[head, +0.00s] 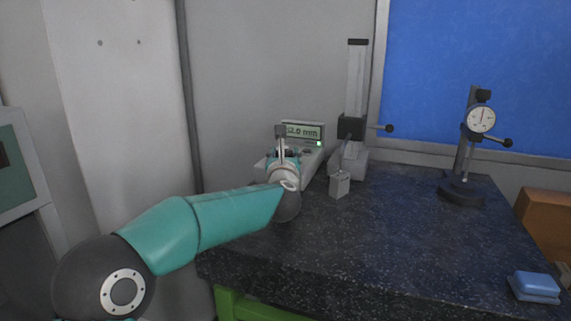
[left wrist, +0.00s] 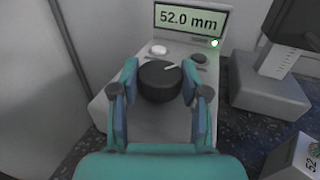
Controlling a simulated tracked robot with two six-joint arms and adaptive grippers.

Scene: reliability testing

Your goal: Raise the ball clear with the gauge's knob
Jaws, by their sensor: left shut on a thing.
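The gauge's console (head: 312,165) is a light grey box with a green display reading 52.0 mm; the display (left wrist: 190,20) also shows in the left wrist view. On its top is a round black knob (left wrist: 158,84) with a pale pointer line tilted up to the right. My left gripper (left wrist: 160,76) has a finger on each side of the knob and is shut on it. In the head view the gripper (head: 283,153) hides the knob. A column (head: 356,80) with a dark slider stands right of the console. I cannot make out a separate ball.
A small light grey block (head: 340,185) stands in front of the column. A dial gauge on a stand (head: 463,190) is farther right, and a blue box (head: 536,285) lies at the front right. The dark speckled tabletop (head: 390,235) is clear in the middle.

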